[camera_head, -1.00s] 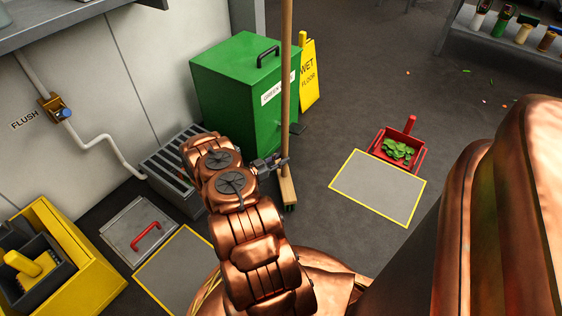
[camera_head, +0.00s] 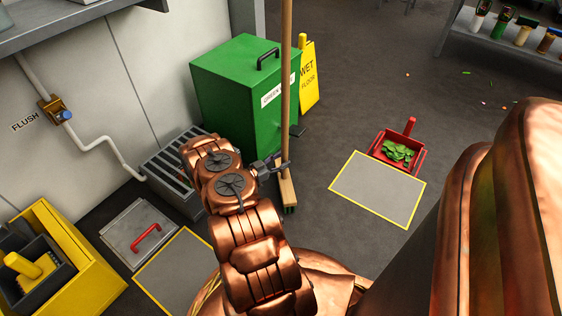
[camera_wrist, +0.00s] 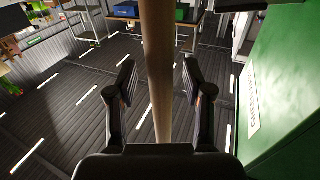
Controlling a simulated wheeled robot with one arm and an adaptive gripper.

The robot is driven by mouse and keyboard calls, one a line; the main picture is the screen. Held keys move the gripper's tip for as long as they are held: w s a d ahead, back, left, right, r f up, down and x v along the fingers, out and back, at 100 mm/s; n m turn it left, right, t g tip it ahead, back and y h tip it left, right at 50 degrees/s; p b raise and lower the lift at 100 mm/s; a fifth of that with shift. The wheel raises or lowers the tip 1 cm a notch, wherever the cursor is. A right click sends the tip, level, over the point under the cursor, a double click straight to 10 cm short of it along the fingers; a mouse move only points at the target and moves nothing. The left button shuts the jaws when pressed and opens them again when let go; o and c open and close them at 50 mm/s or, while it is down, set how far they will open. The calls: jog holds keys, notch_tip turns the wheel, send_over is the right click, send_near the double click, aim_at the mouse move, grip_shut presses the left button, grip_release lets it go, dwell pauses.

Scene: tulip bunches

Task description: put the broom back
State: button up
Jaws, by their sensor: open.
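The broom (camera_head: 286,110) stands upright in front of the green bin, its wooden handle running up out of the head view and its head (camera_head: 288,192) low near the floor. My gripper (camera_head: 277,166) is at the lower part of the handle. In the wrist view my gripper (camera_wrist: 158,90) is open, with the handle (camera_wrist: 158,60) between its two spread fingers and a gap on each side. Whether the bristles touch the floor is hard to tell.
A green bin (camera_head: 235,85) and a yellow wet floor sign (camera_head: 309,80) stand just behind. A red dustpan (camera_head: 400,148) with green leaves lies right, by a yellow-edged grey mat (camera_head: 378,187). A grate (camera_head: 172,170), floor hatch (camera_head: 139,232) and yellow bucket (camera_head: 75,250) are left.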

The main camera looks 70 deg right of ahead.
jog(key=p+v, duration=0.4)
jog(key=v, duration=0.8)
